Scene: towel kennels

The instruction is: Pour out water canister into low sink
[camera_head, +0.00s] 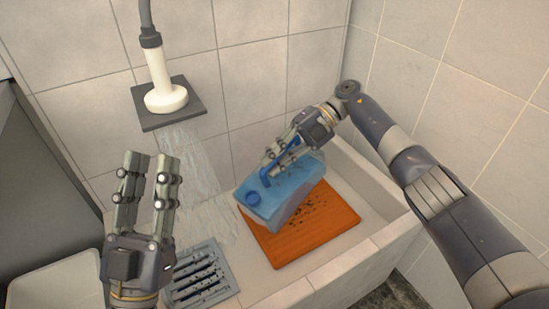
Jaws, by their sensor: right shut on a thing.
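A translucent blue water canister (285,192) is tilted over the low sink (345,254), with its blue cap or spout (254,198) toward the lower left. My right gripper (278,168) is shut on the canister's handle at its top. No stream from the canister can be made out. My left gripper (147,165) is empty, with its fingers pointing up and apart, in front of the sink's left side. The sink is pale and stands in the tiled corner. Its inside is partly hidden by the canister and an orange board.
An orange board (312,235) with dark specks lies under the canister. A grey slotted grate (202,278) is at the sink's front left. A white shower head (166,97) on a dark plate hangs on the wall, with water running below it. A white bin (55,282) is at lower left.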

